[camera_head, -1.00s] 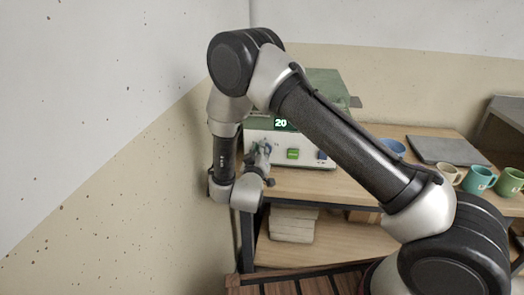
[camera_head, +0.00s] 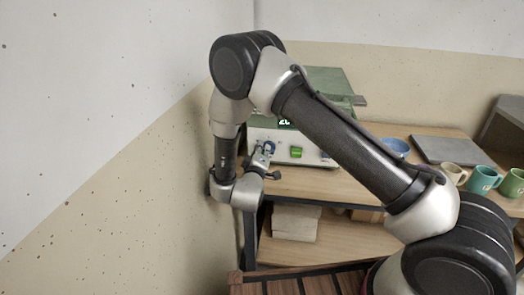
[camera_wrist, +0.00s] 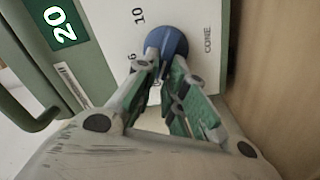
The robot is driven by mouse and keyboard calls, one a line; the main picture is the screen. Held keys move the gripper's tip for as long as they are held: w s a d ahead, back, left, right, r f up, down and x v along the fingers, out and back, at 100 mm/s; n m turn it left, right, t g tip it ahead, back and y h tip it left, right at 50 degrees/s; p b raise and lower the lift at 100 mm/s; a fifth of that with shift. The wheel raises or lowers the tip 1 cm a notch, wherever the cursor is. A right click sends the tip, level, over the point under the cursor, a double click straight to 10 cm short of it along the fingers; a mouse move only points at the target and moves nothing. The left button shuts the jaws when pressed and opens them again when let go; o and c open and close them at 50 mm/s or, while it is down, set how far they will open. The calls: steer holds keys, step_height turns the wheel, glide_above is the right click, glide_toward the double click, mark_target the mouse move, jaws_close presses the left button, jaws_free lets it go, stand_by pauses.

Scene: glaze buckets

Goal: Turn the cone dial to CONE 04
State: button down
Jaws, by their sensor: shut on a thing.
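The blue cone dial (camera_wrist: 172,42) sits on the white front panel (camera_wrist: 118,25) of a green-topped box (camera_head: 328,84). My gripper (camera_wrist: 163,62) is shut on the dial, its fingertips on the knob's near edge. In the wrist view, the panel carries the word CONE and the marks 10 and 6. My fingers and the knob hide other marks, and I cannot read the dial's pointer. In the head view, my gripper (camera_head: 265,156) is at the panel's left part, and my arm partly covers the display (camera_head: 285,121).
A green button (camera_head: 296,153) is right of the dial. The box stands on a wooden shelf unit (camera_head: 300,182) beside the left wall. A blue bowl (camera_head: 397,146), a grey slab (camera_head: 449,150) and several mugs (camera_head: 483,180) are to the right. Pale blocks (camera_head: 296,222) lie below.

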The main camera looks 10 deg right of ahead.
stand_by(0.3)
steer(key=c, duration=1.5)
jaws_free()
steer(key=v, duration=1.2)
